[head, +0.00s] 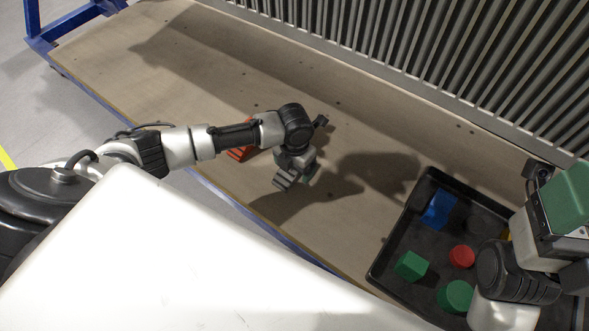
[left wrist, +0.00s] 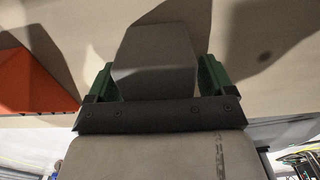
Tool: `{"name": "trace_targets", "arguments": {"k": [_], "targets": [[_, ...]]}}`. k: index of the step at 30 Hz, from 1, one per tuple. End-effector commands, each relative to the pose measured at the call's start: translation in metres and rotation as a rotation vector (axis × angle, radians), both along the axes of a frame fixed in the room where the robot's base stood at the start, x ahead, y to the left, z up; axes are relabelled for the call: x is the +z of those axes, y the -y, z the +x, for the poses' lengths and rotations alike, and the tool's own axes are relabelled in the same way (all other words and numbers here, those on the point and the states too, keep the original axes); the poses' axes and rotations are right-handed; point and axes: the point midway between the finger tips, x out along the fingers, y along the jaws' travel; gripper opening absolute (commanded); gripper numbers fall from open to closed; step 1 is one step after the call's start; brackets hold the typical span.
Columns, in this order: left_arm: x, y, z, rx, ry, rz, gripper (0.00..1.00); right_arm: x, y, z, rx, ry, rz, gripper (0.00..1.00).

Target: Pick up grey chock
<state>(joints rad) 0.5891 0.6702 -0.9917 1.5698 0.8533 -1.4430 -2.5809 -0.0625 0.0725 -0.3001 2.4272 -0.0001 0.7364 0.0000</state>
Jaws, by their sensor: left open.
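The grey chock (left wrist: 155,60) is a plain grey block in the left wrist view, just ahead of the palm of my left gripper. The green fingers of my left gripper (left wrist: 155,82) stand open on either side of it, with the chock between them. Whether either finger touches it is unclear. In the head view my left gripper (head: 294,172) is low over the wooden bench, and the chock is hard to tell apart from the gripper there. My right gripper (head: 566,205) is partly in view at the right edge, over the tray side; its jaw state is unclear.
An orange-red block (head: 240,153) lies left of my left gripper and shows in the left wrist view (left wrist: 35,75). A black tray (head: 380,258) at right holds a blue block (head: 438,210), a red piece (head: 462,256) and green pieces (head: 411,266). A ribbed grey panel (head: 440,50) stands behind the bench.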

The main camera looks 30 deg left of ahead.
Motion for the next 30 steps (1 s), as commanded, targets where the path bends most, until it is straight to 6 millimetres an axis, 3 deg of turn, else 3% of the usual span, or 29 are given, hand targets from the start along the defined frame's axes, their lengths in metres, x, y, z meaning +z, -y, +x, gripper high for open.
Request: {"name": "trace_targets", "arguments": {"k": [7, 19, 30], "targets": [[-0.0006, 0.0, 0.0003, 0.0, 0.001, 0.0, 0.83, 0.0015, -0.0001, 0.0001, 0.0, 0.003, 0.0, 0.87], [-0.0005, 0.0001, 0.0004, 0.001, 0.001, 0.0, 0.22, 0.0014, -0.0002, 0.0, 0.0, 0.004, 0.0, 0.87], [0.0062, 0.0, 0.001, 0.001, 0.003, -0.001, 0.21, 0.0056, -0.0001, -0.0004, 0.0, 0.007, 0.001, 0.87]]}}
